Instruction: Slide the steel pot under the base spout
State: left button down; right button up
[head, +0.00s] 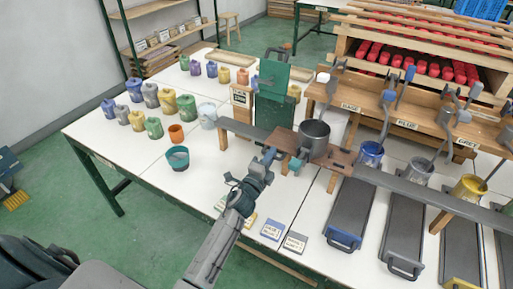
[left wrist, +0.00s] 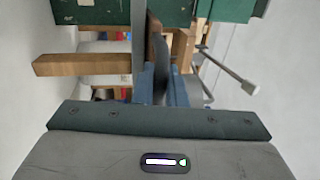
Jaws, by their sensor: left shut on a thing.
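The steel pot (head: 315,141) stands upright and open on a brown plate (head: 340,160) on the raised grey rail. The green machine (head: 273,92) stands left of it, behind the rail; I cannot make out its base spout. My left gripper (head: 269,155) is at the rail's front edge, left of the pot. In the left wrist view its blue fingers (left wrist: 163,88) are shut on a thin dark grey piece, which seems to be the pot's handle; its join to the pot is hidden. My right gripper is not in view.
A teal bucket (head: 177,157) and an orange cup (head: 176,133) stand on the white table to the left. A blue pot (head: 370,153) and a yellow pot (head: 468,187) are further right. Small cards (head: 272,231) lie in front. The rail (head: 245,130) left of the plate is clear.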

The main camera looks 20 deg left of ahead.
pick_arm(q)
jog(key=shift+s+d, duration=0.1)
jog(key=shift+d, duration=0.5)
jog(key=shift+f, duration=0.1)
jog(key=c, duration=1.6)
grip_release()
jog(key=shift+s+a+f+b, duration=0.15)
jog(key=shift+s+f+b, duration=0.2)
jog(key=shift+s, duration=1.4)
jog(key=shift+s+a+f+b, duration=0.15)
jog(key=shift+s+f+b, duration=0.15)
jog(key=shift+s, duration=1.5)
jog(key=shift+s+a+f+b, duration=0.15)
jog(key=shift+s+f+b, duration=0.2)
jog(key=shift+s, duration=1.4)
jog(key=shift+r, duration=0.1)
